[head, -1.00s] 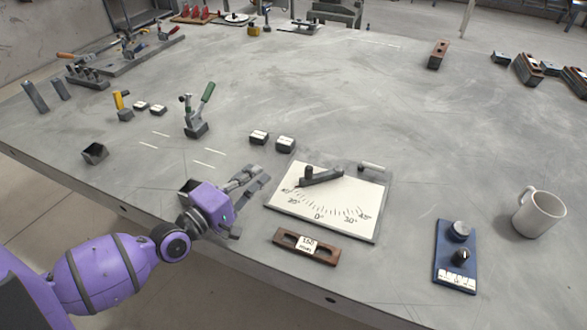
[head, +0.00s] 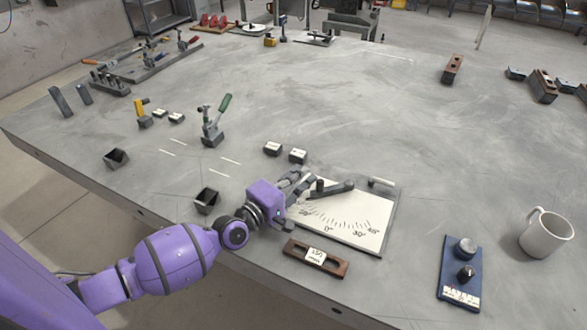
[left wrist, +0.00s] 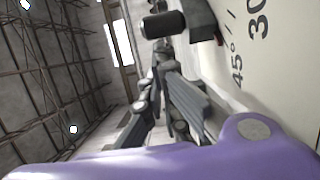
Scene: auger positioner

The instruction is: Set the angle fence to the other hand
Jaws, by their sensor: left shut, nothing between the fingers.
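The angle fence is a dark bar (head: 338,188) on a white protractor plate (head: 365,238) with degree marks. A black upright knob (head: 319,186) stands at the bar's left end; the bar slants slightly up to the right. My left gripper (head: 307,180) is shut and empty at the plate's upper left, just left of the knob. I cannot tell whether it touches the knob. The arm hides the plate's left edge. In the left wrist view the knob (left wrist: 163,24) and bar (left wrist: 202,18) lie beyond the fingertips (left wrist: 165,55). My right gripper is out of view.
A brown block with a label (head: 316,259) lies in front of the plate. A blue control box (head: 460,272) and a white mug (head: 545,236) stand at right. Small blocks (head: 285,152) and a green-handled clamp (head: 212,125) are behind left. The table's middle back is clear.

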